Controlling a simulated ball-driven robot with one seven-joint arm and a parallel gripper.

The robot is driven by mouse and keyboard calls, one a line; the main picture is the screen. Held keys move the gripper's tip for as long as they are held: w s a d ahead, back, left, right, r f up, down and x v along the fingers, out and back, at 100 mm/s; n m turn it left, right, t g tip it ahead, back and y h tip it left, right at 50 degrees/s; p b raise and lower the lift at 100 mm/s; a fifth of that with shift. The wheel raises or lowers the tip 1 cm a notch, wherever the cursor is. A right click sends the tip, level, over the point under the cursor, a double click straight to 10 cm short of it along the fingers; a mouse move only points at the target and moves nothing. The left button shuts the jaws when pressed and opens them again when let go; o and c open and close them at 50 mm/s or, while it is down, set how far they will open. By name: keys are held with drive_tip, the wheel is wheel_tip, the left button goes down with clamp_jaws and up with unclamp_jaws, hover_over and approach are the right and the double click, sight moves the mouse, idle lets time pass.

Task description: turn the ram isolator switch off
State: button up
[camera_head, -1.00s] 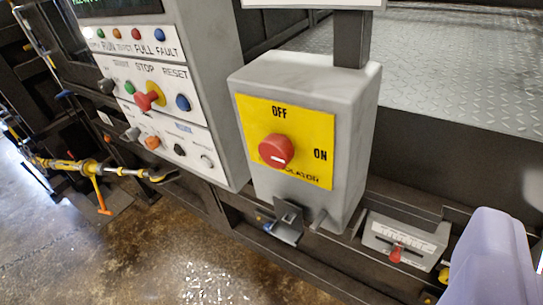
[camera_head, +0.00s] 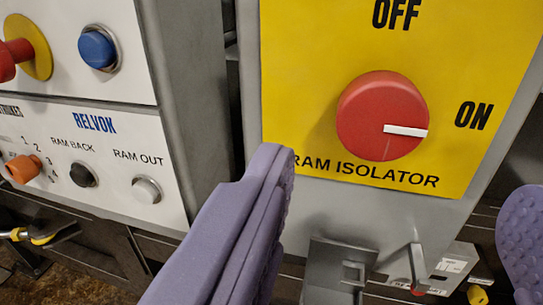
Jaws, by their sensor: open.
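The ram isolator switch (camera_head: 378,108) is a round red knob on a yellow plate (camera_head: 300,60) on a grey box. Its white mark points right, toward the word ON. The word OFF stands above the knob. My gripper (camera_head: 400,195) shows as two purple fingers, one at lower centre-left and one at the right edge. The fingers are wide apart, with nothing between them. They are in front of the box and below the knob, not touching it as far as I can see.
A grey control panel (camera_head: 190,70) stands left of the box, with a blue button (camera_head: 97,49), a red knob on a yellow disc and several small controls. A grey hasp-like bracket (camera_head: 338,272) juts out under the isolator box.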

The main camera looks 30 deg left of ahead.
sight(382, 120)
drive_tip(key=x, duration=0.7)
drive_tip(key=shift+w+a+f, duration=0.15)
drive_tip(key=shift+w, duration=0.2)
drive_tip(key=shift+c, duration=0.2)
drive_tip(key=c, duration=1)
